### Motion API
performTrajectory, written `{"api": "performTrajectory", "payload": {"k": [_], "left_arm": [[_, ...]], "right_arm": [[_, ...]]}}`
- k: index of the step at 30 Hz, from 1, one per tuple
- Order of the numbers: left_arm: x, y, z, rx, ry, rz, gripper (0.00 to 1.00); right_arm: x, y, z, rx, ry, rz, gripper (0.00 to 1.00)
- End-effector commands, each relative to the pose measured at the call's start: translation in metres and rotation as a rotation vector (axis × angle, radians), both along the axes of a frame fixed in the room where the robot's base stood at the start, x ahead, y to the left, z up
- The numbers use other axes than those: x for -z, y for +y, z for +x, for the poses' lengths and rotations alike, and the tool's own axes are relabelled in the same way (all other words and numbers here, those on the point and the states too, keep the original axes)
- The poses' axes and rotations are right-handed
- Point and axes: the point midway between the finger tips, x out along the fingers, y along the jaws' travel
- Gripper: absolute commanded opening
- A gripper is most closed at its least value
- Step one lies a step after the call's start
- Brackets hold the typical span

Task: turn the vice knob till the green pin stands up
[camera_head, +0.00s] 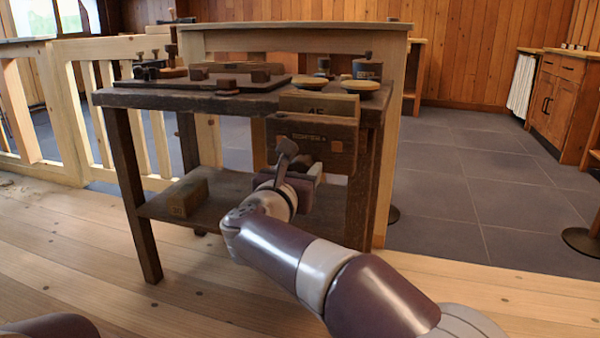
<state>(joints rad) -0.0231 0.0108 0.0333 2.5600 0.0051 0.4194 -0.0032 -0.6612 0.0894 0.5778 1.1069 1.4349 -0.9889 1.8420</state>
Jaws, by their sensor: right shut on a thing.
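The vice (320,132) is a brown wooden block with dark lettering, fixed to the front right of the dark workbench (190,101). A lighter block (319,104) stands upright just behind its top edge. My right gripper (303,163) is in front of the vice's lower part, shut on the vice knob. The knob is mostly hidden behind my fingers and wrist. I cannot make out a green pin or how it stands. My left gripper is not in view.
The bench top holds a dark board (200,83) with wooden pieces, and round light discs (359,86) near the right end. A small wooden block (187,197) sits on the lower shelf. A pale railing (130,105) stands behind left.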

Motion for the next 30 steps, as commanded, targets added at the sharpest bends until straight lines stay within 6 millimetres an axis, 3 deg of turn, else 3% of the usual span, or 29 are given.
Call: {"api": "performTrajectory", "payload": {"k": [30], "left_arm": [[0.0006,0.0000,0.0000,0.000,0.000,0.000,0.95]], "right_arm": [[0.0048,0.0005,-0.0006,0.004,-0.289,0.914,0.19]]}}
